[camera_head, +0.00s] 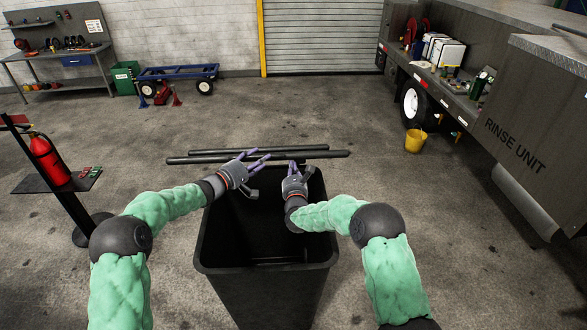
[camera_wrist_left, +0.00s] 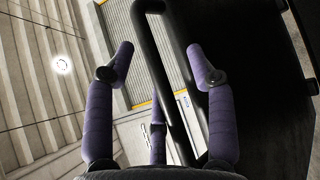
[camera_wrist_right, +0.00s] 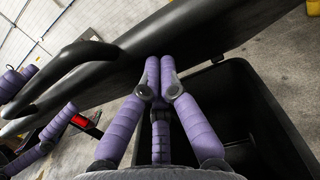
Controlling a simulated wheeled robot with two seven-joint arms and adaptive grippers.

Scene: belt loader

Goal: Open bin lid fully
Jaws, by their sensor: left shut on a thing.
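The black bin (camera_head: 265,267) stands open in front of me, its dark inside showing. Its lid (camera_head: 182,160) is raised at the far rim and looks nearly edge-on in the head view, with a dark bar (camera_head: 205,152) just behind it. My left gripper (camera_head: 260,159) is at the lid, its purple fingers around a black tubular handle (camera_wrist_left: 151,50) in the left wrist view. My right gripper (camera_head: 293,167) is over the bin near the far rim. Its fingertips (camera_wrist_right: 159,65) are together with nothing seen between them, close below the lid's edge.
A yellow bucket (camera_head: 415,142) and the rinse unit truck (camera_head: 515,145) are on the right. A stand with a fire extinguisher (camera_head: 50,158) is at left. A blue cart (camera_head: 178,73) and workbench (camera_head: 60,55) are at the back. The floor behind the bin is clear.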

